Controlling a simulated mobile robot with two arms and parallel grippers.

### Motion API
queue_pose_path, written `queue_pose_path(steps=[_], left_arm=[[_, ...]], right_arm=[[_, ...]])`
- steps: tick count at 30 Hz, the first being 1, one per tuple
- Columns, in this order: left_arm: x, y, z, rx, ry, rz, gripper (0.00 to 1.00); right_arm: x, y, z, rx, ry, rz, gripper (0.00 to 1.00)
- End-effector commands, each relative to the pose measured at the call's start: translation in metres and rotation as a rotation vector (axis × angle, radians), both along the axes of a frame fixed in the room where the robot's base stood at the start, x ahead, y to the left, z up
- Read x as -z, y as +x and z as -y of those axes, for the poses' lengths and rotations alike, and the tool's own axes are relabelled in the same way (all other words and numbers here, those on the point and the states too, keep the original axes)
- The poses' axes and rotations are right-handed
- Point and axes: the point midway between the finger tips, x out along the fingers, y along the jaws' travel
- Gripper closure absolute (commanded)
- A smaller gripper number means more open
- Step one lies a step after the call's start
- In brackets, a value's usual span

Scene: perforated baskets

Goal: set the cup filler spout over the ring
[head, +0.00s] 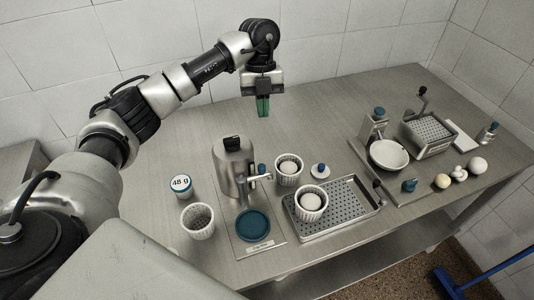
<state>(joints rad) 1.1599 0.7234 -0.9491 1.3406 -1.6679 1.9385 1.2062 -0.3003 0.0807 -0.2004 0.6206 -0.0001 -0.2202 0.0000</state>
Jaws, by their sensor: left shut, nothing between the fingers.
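The cup filler (232,170) is a steel cylinder with a dark cap, standing on a thin metal plate left of the table's middle. Its short spout arm, with a blue knob (262,169), sticks out at its right front. A round teal disc (253,225), which may be the ring, lies on the plate in front of the filler. I cannot tell exactly where the spout tip points relative to it. My left gripper (263,106) is shut and empty, pointing down above the back of the table, behind the filler and apart from it. My right gripper is out of view.
White perforated baskets stand left of the plate (198,221), behind the tray (289,170) and on the perforated drain tray (348,229). A "48 g" tub (181,186) is at left. A scale with a bowl (388,154) and white balls are at right. The table's back middle is clear.

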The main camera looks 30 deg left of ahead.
Motion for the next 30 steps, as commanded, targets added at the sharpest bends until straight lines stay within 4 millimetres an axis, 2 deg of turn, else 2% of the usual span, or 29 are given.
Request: queue_pose_path(steps=[5,8,18,24,30], left_arm=[[0.010,-0.003,0.003,0.002,-0.002,-0.003,1.00],[0.025,-0.008,0.005,0.002,-0.001,-0.004,1.00],[0.093,-0.025,0.019,0.003,-0.004,-0.004,1.00],[0.098,-0.047,0.035,0.005,-0.003,-0.002,1.00],[0.102,-0.055,0.042,0.003,-0.003,0.001,1.00]], right_arm=[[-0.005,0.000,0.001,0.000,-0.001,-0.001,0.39],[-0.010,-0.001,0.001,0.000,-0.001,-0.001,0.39],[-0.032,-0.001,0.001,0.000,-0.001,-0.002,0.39],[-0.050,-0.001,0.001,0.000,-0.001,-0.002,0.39],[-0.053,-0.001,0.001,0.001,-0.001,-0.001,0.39]])
